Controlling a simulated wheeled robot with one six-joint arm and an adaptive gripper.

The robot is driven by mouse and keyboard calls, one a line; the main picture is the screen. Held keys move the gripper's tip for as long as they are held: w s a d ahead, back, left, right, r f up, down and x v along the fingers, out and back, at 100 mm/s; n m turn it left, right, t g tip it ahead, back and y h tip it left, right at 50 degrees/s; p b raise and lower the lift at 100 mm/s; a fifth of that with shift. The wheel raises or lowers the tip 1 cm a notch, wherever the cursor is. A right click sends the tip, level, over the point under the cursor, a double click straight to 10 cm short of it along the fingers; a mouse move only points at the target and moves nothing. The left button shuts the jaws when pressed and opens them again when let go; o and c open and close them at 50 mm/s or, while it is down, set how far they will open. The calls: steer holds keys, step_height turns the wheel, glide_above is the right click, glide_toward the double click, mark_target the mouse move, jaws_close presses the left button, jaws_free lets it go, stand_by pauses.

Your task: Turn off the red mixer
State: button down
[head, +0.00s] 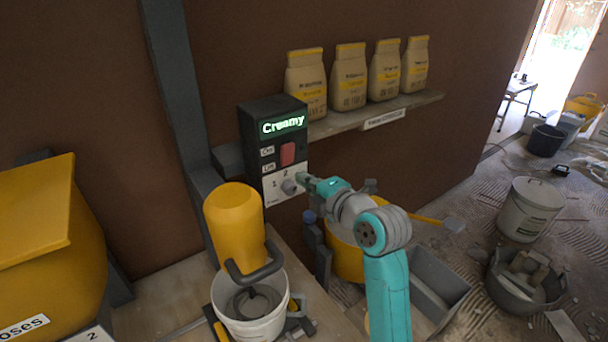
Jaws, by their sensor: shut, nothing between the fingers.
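A dark control box (264,122) is on the wall in the head view, with a lit green display reading "Creamy". A red rocker switch (287,154) is on its front, beside two small labels; the upper seems to read "On". Below is a white panel marked 1 and 2 with a grey knob (290,187). A yellow mixer (234,218) stands below the box, its lower end in a white bucket (224,290); I see no red mixer body. My gripper (303,178) is shut and empty, just right of the knob and below the switch. I cannot tell whether it touches the box.
Several paper bags (348,80) stand on a shelf (345,121) right of the box. A yellow container (347,262) sits below my arm beside a grey tub (440,285). A large yellow body (45,245) is at left. Buckets and rubble cover the floor at right.

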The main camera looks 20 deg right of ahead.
steer(key=s+d+f, duration=0.1)
steer(key=s+d, duration=0.1)
steer(key=s, duration=0.6)
steer(key=shift+d, duration=0.35)
steer(key=shift+f, duration=0.1)
steer(key=s+f+m+h, duration=0.4)
steer(key=s+f+m, duration=0.8)
steer(key=s+f, duration=0.65)
steer(key=s+f+m, duration=0.1)
steer(key=s+m, duration=0.3)
steer(key=s, duration=0.9)
steer(key=s+f+m+h, duration=0.1)
steer(key=s+m, duration=0.4)
steer(key=s, duration=0.8)
steer(key=shift+a+f+m+g, duration=0.25)
steer(key=shift+a+m+g, duration=0.05)
steer(key=shift+a, duration=0.15)
